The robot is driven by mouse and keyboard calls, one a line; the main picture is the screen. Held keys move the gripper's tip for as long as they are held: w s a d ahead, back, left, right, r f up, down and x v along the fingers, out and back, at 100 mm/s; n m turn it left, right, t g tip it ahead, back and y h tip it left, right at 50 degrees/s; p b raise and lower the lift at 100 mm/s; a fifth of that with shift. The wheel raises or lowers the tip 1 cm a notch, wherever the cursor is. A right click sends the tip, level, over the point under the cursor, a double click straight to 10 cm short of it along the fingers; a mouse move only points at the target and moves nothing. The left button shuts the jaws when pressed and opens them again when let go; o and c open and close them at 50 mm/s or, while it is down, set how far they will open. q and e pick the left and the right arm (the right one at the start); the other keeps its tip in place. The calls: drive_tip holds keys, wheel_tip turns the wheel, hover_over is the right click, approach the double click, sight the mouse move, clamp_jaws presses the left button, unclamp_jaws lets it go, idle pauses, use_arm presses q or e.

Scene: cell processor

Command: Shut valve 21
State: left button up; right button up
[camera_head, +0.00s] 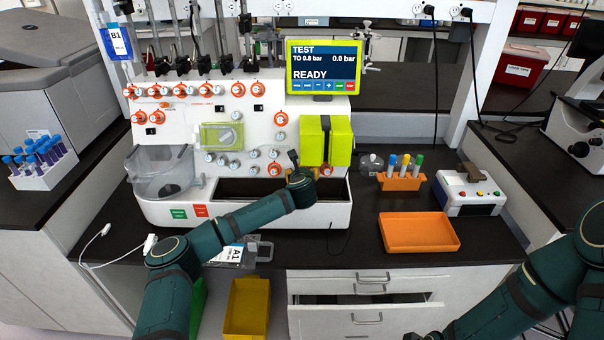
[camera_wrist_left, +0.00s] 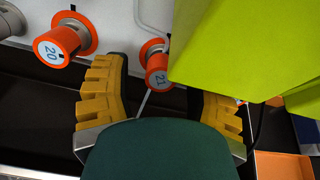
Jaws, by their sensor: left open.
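Valve 21 (camera_wrist_left: 157,68) is a small orange knob with a pale "21" label. It shows in the left wrist view, partly overlapped by a lime-green block (camera_wrist_left: 240,50). My left gripper (camera_wrist_left: 158,85) is open, with its yellow ribbed fingers on either side of the valve in that view. I cannot tell whether they touch it. In the head view the left gripper (camera_head: 295,160) is at the machine's lower front, beside the green block (camera_head: 325,140); I cannot make out valve 21 there. My right arm is at the lower right; its gripper is out of view.
Valve 20 (camera_wrist_left: 57,45) is left of valve 21. The machine (camera_head: 190,125) carries several other orange knobs, and its screen (camera_head: 325,68) reads "READY". An orange tray (camera_head: 418,232) and a tube rack (camera_head: 402,181) stand to the right on the dark bench.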

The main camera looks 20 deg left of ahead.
use_arm(q)
drive_tip(key=shift+w+a+f, duration=0.1)
drive_tip(key=shift+w+f, duration=0.05)
drive_tip(key=shift+w, duration=0.3)
clamp_jaws()
drive_tip(key=shift+m, duration=0.3)
drive_tip(key=shift+r+m+p, duration=0.2)
drive_tip(key=shift+m+p, duration=0.55)
drive_tip(key=shift+m, duration=0.05)
drive_tip(key=shift+f+m+p, duration=0.1)
drive_tip(key=shift+m+p, duration=0.5)
drive_tip(key=shift+m, duration=1.2)
drive_tip(key=shift+f, duration=0.1)
